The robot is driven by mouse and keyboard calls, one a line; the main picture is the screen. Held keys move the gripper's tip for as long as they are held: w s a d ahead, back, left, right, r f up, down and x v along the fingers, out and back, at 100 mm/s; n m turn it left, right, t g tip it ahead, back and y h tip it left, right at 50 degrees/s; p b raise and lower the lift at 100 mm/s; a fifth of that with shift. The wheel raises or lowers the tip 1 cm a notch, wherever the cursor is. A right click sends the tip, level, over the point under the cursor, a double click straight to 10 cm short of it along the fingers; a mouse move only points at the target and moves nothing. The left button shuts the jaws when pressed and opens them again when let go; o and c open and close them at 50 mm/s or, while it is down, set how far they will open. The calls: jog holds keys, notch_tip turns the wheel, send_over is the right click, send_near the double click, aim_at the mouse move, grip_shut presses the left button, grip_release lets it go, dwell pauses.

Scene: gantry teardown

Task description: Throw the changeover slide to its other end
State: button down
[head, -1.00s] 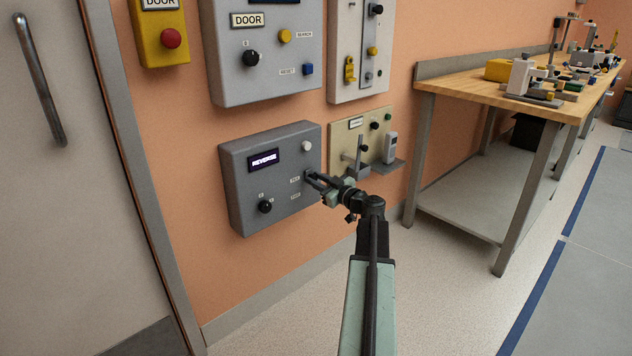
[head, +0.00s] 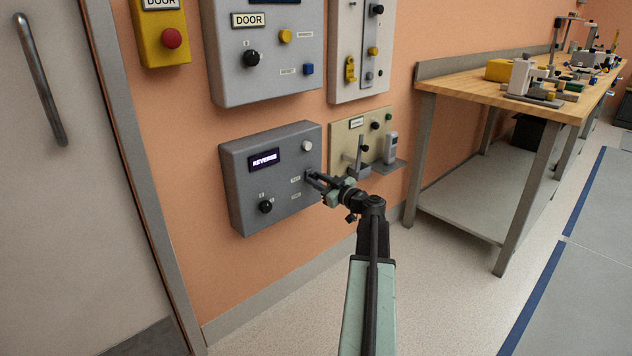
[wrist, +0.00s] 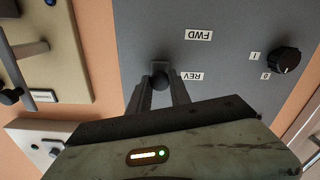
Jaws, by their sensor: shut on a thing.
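The grey control box (head: 240,205) hangs on the orange wall, and its small display (head: 264,160) reads REVERSE. The fingers hide most of the slide in the head view.
A black rotary knob (head: 266,207) and a white button (head: 307,146) are on the same box. A beige panel (head: 378,138) with a projecting lever and shelf is close right of my gripper. A DOOR panel (head: 230,85) hangs above. A workbench (head: 470,92) stands at right.

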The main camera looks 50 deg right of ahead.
jog(key=shift+f, duration=0.1)
notch_tip(320, 180, down, 6)
jog(key=b, duration=0.6)
jog(key=shift+f+b, duration=0.25)
jog(key=shift+b, duration=0.1)
jog(key=shift+r, duration=0.15)
jog(key=shift+a, duration=0.1)
jog(key=c, duration=1.2)
grip_release()
send_near(308, 190)
jog(key=s, duration=0.2)
jog(key=shift+s+a, duration=0.15)
jog(key=shift+s, duration=0.1)
